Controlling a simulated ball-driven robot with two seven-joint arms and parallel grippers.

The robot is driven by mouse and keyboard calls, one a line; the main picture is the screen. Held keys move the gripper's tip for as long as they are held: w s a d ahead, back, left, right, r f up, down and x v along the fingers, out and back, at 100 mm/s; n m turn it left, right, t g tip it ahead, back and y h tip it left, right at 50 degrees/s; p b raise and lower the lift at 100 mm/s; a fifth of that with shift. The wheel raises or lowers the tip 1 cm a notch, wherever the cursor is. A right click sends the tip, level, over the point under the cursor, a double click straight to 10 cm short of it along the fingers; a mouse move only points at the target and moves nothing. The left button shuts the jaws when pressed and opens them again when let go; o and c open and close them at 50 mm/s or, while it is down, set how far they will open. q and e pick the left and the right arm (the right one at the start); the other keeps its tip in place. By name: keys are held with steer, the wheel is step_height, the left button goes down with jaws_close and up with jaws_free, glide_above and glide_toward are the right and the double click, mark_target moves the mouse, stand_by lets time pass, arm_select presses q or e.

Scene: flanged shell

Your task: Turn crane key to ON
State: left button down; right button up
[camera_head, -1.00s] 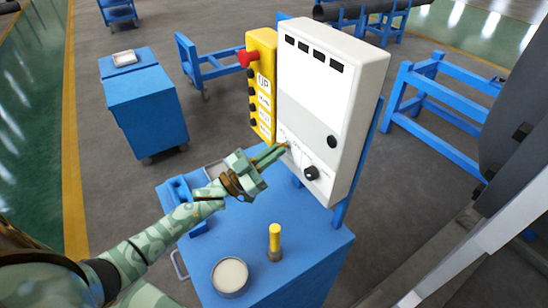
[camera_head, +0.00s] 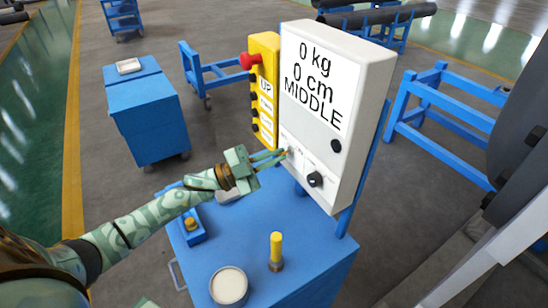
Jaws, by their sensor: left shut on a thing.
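The white crane control box (camera_head: 358,100) stands upright at the back of the blue cart. Its screen (camera_head: 318,75) is lit and reads "0 kg", "0 cm", "MIDDLE". My left gripper (camera_head: 283,154) reaches from the left, its fingertips at the lower left of the box's front. It is shut on the small crane key there, which the fingertips mostly hide. A black knob (camera_head: 315,179) sits to the right of the fingertips, and a dark round button (camera_head: 336,146) is above it. My right gripper is not in view.
A yellow pendant (camera_head: 263,85) with a red stop button hangs on the box's left. The blue cart top (camera_head: 300,235) carries a yellow-handled tool (camera_head: 276,250), a round tin (camera_head: 228,287) and a blue fixture (camera_head: 191,236). The cart's right side is clear.

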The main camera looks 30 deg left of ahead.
arm_select(q)
steer(key=shift+f, duration=0.1)
stand_by(0.3)
steer(key=c, duration=1.6)
jaws_free()
steer(key=b+v, duration=0.1)
steer(key=v, duration=1.5)
steer(key=shift+s+b, duration=0.2)
steer(key=shift+b, duration=0.2)
steer(key=shift+a, duration=0.1)
